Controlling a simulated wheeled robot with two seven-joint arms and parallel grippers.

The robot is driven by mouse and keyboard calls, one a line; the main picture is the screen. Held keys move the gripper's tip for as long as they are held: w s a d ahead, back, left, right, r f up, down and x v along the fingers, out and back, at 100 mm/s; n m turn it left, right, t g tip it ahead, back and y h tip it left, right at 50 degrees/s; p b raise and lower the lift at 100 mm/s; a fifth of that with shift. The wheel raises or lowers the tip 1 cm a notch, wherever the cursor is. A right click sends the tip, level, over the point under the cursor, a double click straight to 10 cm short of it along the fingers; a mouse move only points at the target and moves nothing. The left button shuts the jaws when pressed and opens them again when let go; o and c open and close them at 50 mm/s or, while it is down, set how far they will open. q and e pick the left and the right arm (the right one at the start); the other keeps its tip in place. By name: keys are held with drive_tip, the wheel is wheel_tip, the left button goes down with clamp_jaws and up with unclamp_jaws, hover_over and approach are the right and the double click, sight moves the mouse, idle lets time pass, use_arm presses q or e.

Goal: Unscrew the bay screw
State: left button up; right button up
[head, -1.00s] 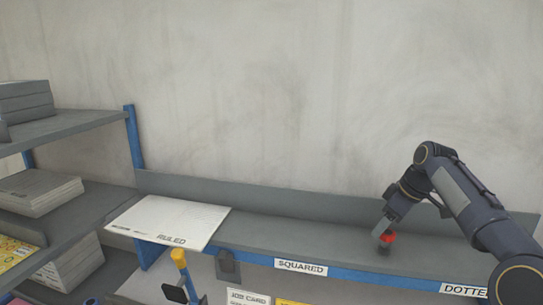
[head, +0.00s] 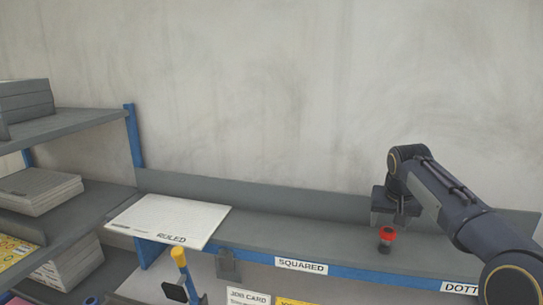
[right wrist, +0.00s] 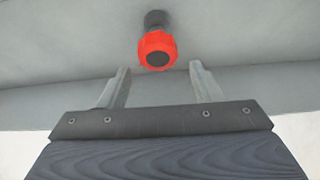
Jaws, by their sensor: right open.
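My left gripper is not in view.
A white RULED board (head: 168,219) lies on the shelf's left part. A yellow-handled tool (head: 180,262) and a grey clip (head: 228,264) are at the front edge. The grey shelf (head: 290,235) between board and screw is clear.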

sight(388, 230)
drive_tip(key=shift+d+m+h, duration=0.1)
drive_tip(key=shift+m+h, duration=0.4)
drive_tip(key=shift+m, duration=0.7)
drive_tip(key=m, duration=0.2)
drive_tip(key=m+g+h, duration=0.1)
drive_tip(key=m, duration=0.1)
drive_tip(key=shift+d+g, duration=0.1)
drive_tip(key=shift+g, duration=0.2)
drive_tip(key=shift+d+m, duration=0.15)
drive_tip(key=shift+m, duration=0.35)
drive_tip(key=shift+f, duration=0.15)
drive_tip(key=shift+f+b, duration=1.7)
drive_tip(key=shift+f, duration=0.7)
drive_tip(key=c, duration=1)
drive_tip(key=shift+n+t+y, duration=0.3)
drive_tip(key=shift+n+t, duration=0.1)
drive_tip(key=shift+n, duration=1.3)
